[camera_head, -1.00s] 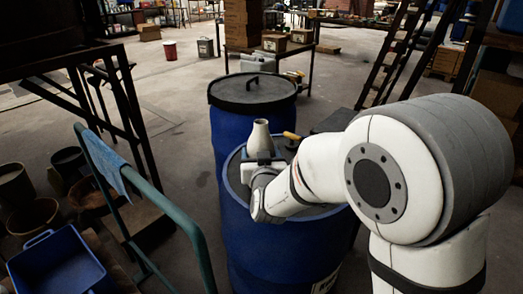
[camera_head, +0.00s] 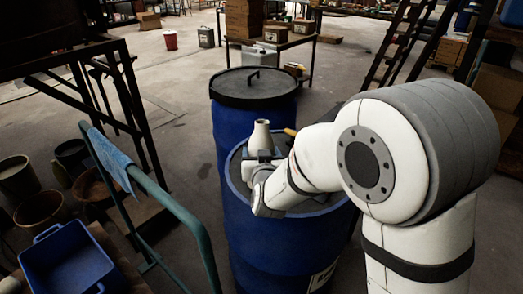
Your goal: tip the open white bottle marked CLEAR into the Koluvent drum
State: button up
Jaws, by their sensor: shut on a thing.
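The white bottle (camera_head: 261,135) stands roughly upright with its narrow neck up, over the near blue drum. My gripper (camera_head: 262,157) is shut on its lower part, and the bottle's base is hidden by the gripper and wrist. No marking on the bottle can be read from here. The near blue drum (camera_head: 262,248) is open-topped, with a pale rim and a dark inside or top partly covered by my arm. A white label low on its right side is too small to read, so I cannot tell if it says Koluvent.
A second blue drum (camera_head: 254,91) with a black handled lid stands just behind. A green rail (camera_head: 165,205) with a blue cloth (camera_head: 110,158) runs along the left. A blue crate (camera_head: 68,262) and several buckets sit at the lower left. Open floor lies at the left back.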

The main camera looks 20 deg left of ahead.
jog(key=shift+s+d+r+g+h+p, duration=0.15)
jog(key=shift+s+g+p, duration=0.25)
jog(key=shift+p, duration=1)
jog(key=shift+s+a+r+g+h+p, duration=0.1)
jog(key=shift+s+g+p, duration=0.3)
jog(key=shift+p, duration=0.95)
jog(key=shift+s+d+r+g+h+p, duration=0.2)
jog(key=shift+g+p, duration=0.3)
jog(key=shift+p, duration=0.9)
jog(key=shift+s+f+m+g+p, duration=0.15)
jog(key=shift+s+m+g+p, duration=0.5)
jog(key=shift+p, duration=2)
jog(key=shift+s+f+g+h+p, duration=0.2)
jog(key=shift+s+g+p, duration=0.1)
jog(key=shift+g+p, duration=0.55)
jog(key=shift+s+f+g+h+p, duration=0.15)
jog(key=shift+s+g+p, duration=0.25)
jog(key=shift+p, duration=0.75)
jog(key=shift+w, duration=0.1)
jog(key=shift+s+d+f+g+p, duration=0.1)
jog(key=shift+s+f+g+p, duration=0.1)
jog(key=shift+g+p, duration=0.5)
jog(key=shift+s+f+g+h+b, duration=0.3)
jog(key=shift+f+g+b, duration=0.4)
jog(key=shift+b, duration=0.15)
jog(key=shift+s+f+m+g+b, duration=0.2)
jog(key=shift+f+g+b, duration=0.5)
jog(key=shift+b, duration=2.3)
jog(key=shift+r+g, duration=0.15)
jog(key=shift+g, duration=0.15)
